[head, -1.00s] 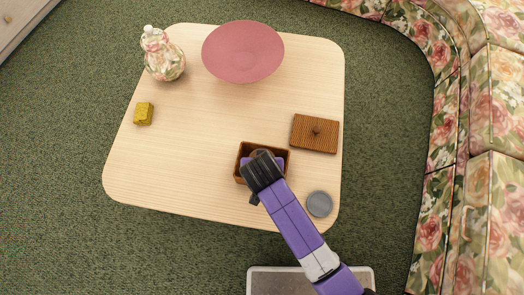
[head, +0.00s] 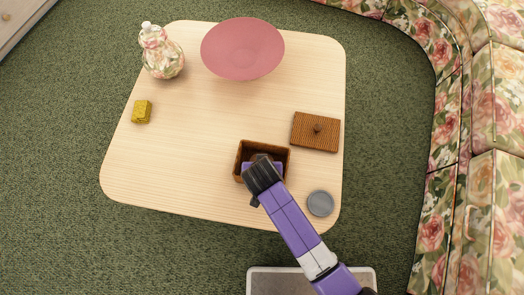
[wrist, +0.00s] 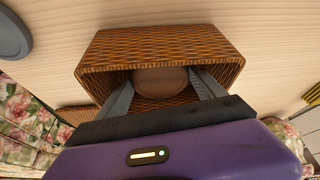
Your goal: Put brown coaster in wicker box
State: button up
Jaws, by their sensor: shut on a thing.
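The wicker box (head: 240,163) stands open on the table, right of its front middle. In the wrist view the box (wrist: 160,42) has a woven orange-brown wall and its opening faces my gripper. The brown coaster (wrist: 161,81) is a round disc between my two fingers, within the box opening. My gripper (wrist: 162,92) is shut on it, with the fingertips inside the box walls. In the head view my gripper (head: 263,163) covers much of the box opening and hides most of the coaster. I cannot tell whether the coaster touches the box floor.
A woven lid (head: 315,132) with a knob lies right of the box. A grey disc (head: 320,203) lies near the front right corner. A pink plate (head: 243,48), a floral jar (head: 162,53) and a yellow block (head: 142,111) stand farther off. The table's middle is clear.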

jog(key=shift+f, duration=0.1)
jog(key=o, duration=1.4)
jog(key=shift+o, duration=0.2)
jog(key=p+v, duration=0.3)
jog(key=v, duration=1)
jog(key=shift+p, duration=0.4)
jog(key=shift+w, duration=0.15)
jog(key=s+d+r+t+y, duration=0.25)
jog(key=s+d+t, duration=0.25)
jog(key=s+d, duration=0.65)
jog(key=s+d+r+t+h, duration=0.1)
jog(key=s+d+r, duration=0.3)
jog(key=r, duration=0.6)
jog(key=s+d+r+t+h, duration=0.1)
jog(key=s+d+r+t, duration=0.3)
jog(key=r, duration=0.6)
jog(key=shift+d+r+t+h, duration=0.3)
jog(key=shift+d+r+h, duration=0.05)
jog(key=shift+d, duration=0.1)
